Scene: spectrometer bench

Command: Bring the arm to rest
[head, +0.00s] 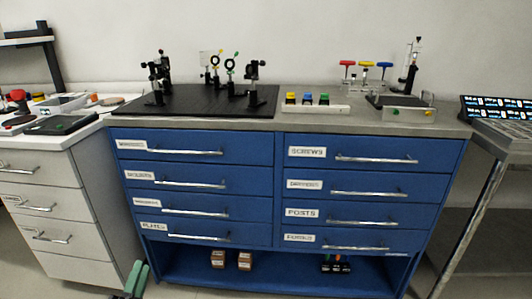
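My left gripper (136,279) shows at the bottom left edge, in front of the lower left corner of the blue cabinet. Its two green fingers point up and lie close to each other. I cannot make out a clear gap, and no held thing shows. The rest of my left arm is cut off by the bottom edge. My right gripper and arm are not in view.
The blue drawer cabinet (278,195) carries a black optical breadboard (205,102) with mounts. A white holder with coloured blocks (315,108) stands beside it. Small boxes (245,261) sit on the open bottom shelf. Grey drawers (45,205) stand left, a laptop (500,112) right.

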